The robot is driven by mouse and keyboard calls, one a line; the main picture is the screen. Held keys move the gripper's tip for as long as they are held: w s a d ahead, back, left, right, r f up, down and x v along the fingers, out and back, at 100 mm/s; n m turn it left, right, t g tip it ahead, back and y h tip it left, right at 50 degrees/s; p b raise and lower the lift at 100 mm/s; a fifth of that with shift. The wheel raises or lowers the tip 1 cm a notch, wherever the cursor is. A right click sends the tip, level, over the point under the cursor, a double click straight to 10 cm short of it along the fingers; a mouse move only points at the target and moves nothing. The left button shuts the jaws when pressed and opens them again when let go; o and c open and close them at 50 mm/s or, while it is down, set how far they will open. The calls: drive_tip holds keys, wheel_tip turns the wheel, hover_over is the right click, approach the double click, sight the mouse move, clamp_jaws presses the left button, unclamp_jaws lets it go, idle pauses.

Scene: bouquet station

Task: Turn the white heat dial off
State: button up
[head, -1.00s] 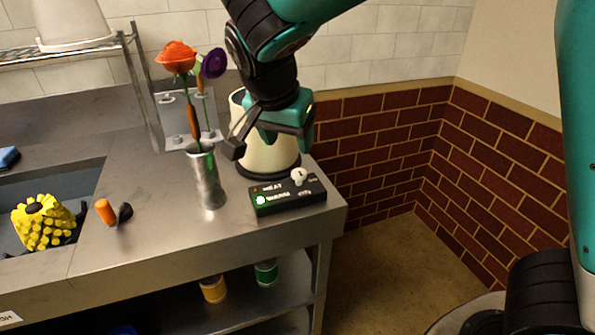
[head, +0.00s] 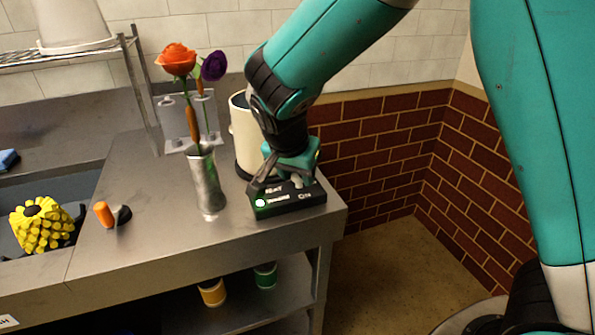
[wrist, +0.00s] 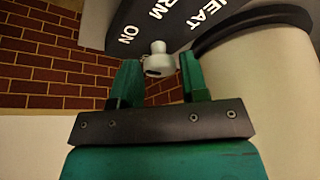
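The black control box (head: 283,208) sits at the right front corner of the steel counter, with a lit green light and white lettering. In the wrist view the box (wrist: 178,22) shows the words ON, WARM and HEAT. The white dial (wrist: 158,60) stands out from the box, between the two fingertips of my gripper (wrist: 160,82). The fingers are apart, with gaps beside the dial, so the gripper looks open. In the head view my gripper (head: 282,180) is down at the box and mostly hides the dial.
A cream pot (head: 243,140) stands right behind the box. A metal vase (head: 208,185) with an orange and a purple flower stands to its left. An orange-handled tool (head: 104,214) lies further left. A brick wall (head: 390,150) is at the right.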

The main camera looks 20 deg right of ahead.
drive_tip(key=c, duration=0.5)
drive_tip(key=shift+n, duration=0.3)
drive_tip(key=n+t+y, duration=0.1)
drive_tip(key=n, duration=0.2)
drive_tip(key=shift+d+n, duration=0.15)
drive_tip(key=shift+n, duration=0.15)
drive_tip(key=n+y, duration=0.1)
drive_tip(key=n, duration=0.2)
drive_tip(key=shift+d+r+n+y, duration=0.1)
drive_tip(key=shift+n+y, duration=0.2)
drive_tip(key=shift+y, duration=0.1)
drive_tip(key=n+y+p, duration=0.1)
drive_tip(key=n+y, duration=0.1)
drive_tip(key=n, duration=0.3)
drive_tip(key=shift+d, duration=0.1)
drive_tip(key=shift+d+n+g+y+p, duration=0.15)
drive_tip(key=shift+n+y, duration=0.25)
drive_tip(key=shift+n, duration=0.85)
drive_tip(key=shift+a+n+g+y+p, duration=0.1)
drive_tip(key=shift+n+g+y+p, duration=0.25)
drive_tip(key=shift+n, duration=0.9)
